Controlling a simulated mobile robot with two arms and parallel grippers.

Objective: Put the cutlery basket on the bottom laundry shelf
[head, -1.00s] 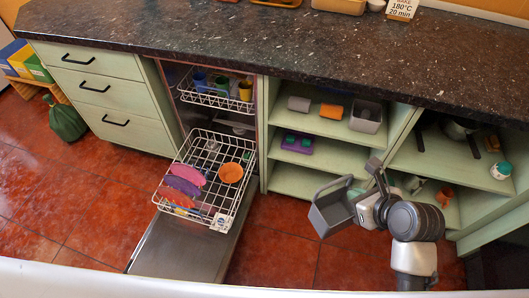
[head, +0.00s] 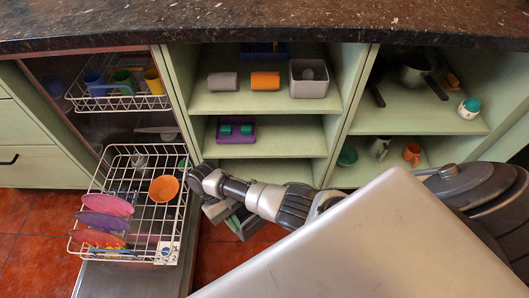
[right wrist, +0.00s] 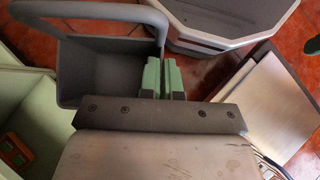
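The grey cutlery basket (right wrist: 105,70) with its looped handle is in my right gripper (right wrist: 165,78). The green finger pads are close together at the basket's side wall. In the head view the basket (head: 240,224) is low in front of the middle shelf unit, mostly hidden behind my right gripper (head: 208,196) and arm. The middle unit's bottom shelf (head: 262,170) looks bare where it shows; my arm hides its front. No label shows which shelves are the laundry ones. My left gripper is not in view.
The open dishwasher's lower rack (head: 150,215), with plates and an orange bowl (head: 164,188), is left of the basket. A purple tray (head: 236,131) sits on the middle shelf. The right unit (head: 395,124) holds a pan and mugs. The dark countertop (head: 260,22) overhangs the shelves.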

